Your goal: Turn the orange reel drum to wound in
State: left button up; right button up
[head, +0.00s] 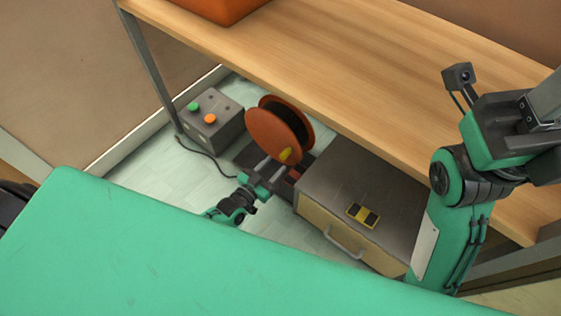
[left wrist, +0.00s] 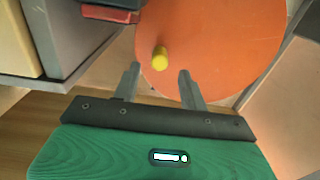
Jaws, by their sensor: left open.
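The orange reel drum (head: 275,134) stands upright on a dark base on the floor below the wooden table. A yellow crank knob (head: 285,155) sticks out from its near face. In the left wrist view the orange disc (left wrist: 220,45) fills the upper middle, with the yellow knob (left wrist: 160,58) just beyond the fingertips. My left gripper (head: 270,165) is open in front of the drum; its two fingers (left wrist: 159,76) stand apart with the knob between and ahead of them, not gripped. My right arm shows at the right, but its gripper jaws are not visible.
A grey box with green and orange buttons (head: 211,130) stands left of the drum, with a cable on the floor. A drawer cabinet (head: 330,187) with a yellow-black item (head: 363,215) stands close on the right. The wooden tabletop (head: 350,65) overhangs behind.

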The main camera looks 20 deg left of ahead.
pick_arm(q)
jog(key=shift+b+x, duration=0.55)
jog(key=shift+x, duration=1.6)
jog(key=shift+c, duration=0.4)
grip_shut()
